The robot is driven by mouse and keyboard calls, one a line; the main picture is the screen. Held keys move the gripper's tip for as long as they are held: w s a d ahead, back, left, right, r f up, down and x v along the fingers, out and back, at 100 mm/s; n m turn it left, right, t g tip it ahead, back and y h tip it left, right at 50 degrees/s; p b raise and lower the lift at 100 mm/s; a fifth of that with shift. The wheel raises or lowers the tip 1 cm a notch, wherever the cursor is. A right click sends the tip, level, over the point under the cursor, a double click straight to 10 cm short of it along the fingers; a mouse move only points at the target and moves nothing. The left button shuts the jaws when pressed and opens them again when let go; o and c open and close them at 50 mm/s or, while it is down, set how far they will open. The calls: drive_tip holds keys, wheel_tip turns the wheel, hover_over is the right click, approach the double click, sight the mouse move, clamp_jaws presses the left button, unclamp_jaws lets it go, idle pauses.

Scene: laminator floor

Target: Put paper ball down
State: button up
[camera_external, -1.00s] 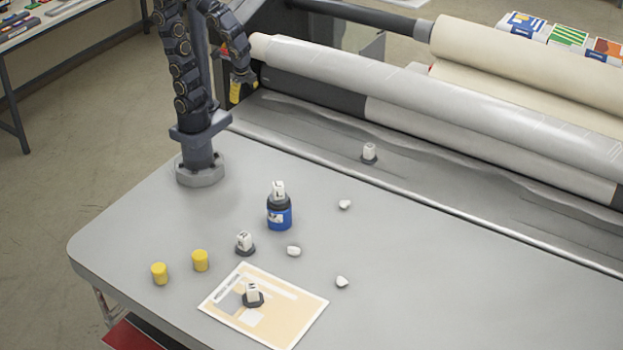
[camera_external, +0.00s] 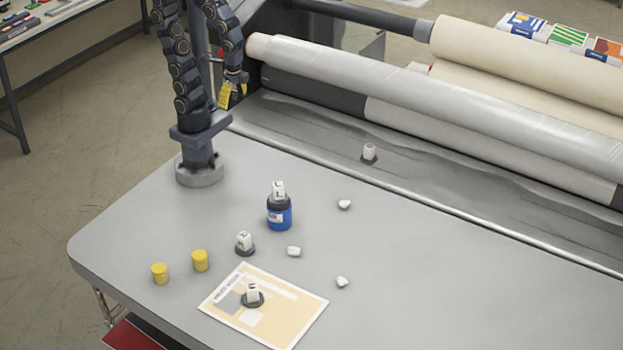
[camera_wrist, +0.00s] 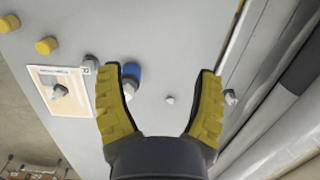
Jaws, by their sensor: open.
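Three small white paper balls lie on the grey table in the external view: one near the machine edge (camera_external: 345,204), one mid-table (camera_external: 293,251), and one right of the printed sheet (camera_external: 341,282). My gripper (camera_external: 230,97) hangs beside my arm's column, well above and away from them, partly hidden there. In the wrist view, my gripper (camera_wrist: 160,70) has its yellow fingers spread wide, with nothing held. A small white lump (camera_wrist: 169,100) shows far below, between the fingers; I cannot tell which ball it is.
A blue jar (camera_external: 279,217) with a white-topped dark piece stands mid-table. Two yellow cylinders (camera_external: 200,261) (camera_external: 160,273), a dark-based white block (camera_external: 245,243) and a printed sheet (camera_external: 300,312) bearing another are nearby. The laminator roller (camera_external: 450,105) runs behind. The table's right side is clear.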

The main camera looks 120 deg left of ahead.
drive_tip(key=w+d+f+n+t, duration=0.1)
drive_tip(key=w+d+f, duration=0.1)
drive_tip(key=w, duration=1.4)
drive_tip(key=n+t+y, duration=0.1)
drive_tip(key=n+t, duration=0.1)
drive_tip(key=t, duration=0.3)
approach(340, 280)
drive_tip(key=shift+w+d+f, duration=0.1)
drive_tip(key=shift+w+f, duration=0.1)
drive_tip(key=shift+f, duration=0.35)
drive_tip(key=shift+w+d+f, duration=0.1)
drive_tip(key=shift+w+f, duration=0.1)
drive_tip(key=shift+f, duration=0.35)
drive_tip(key=shift+w+f, duration=0.3)
drive_tip(key=shift+f, duration=0.15)
drive_tip(key=shift+x, duration=0.8)
drive_tip(key=shift+a+x, duration=0.2)
drive_tip(key=shift+x, duration=1.1)
drive_tip(key=shift+a+x, duration=0.25)
drive_tip(key=shift+x, duration=1.05)
drive_tip(key=shift+r, duration=0.1)
drive_tip(key=shift+c, duration=0.3)
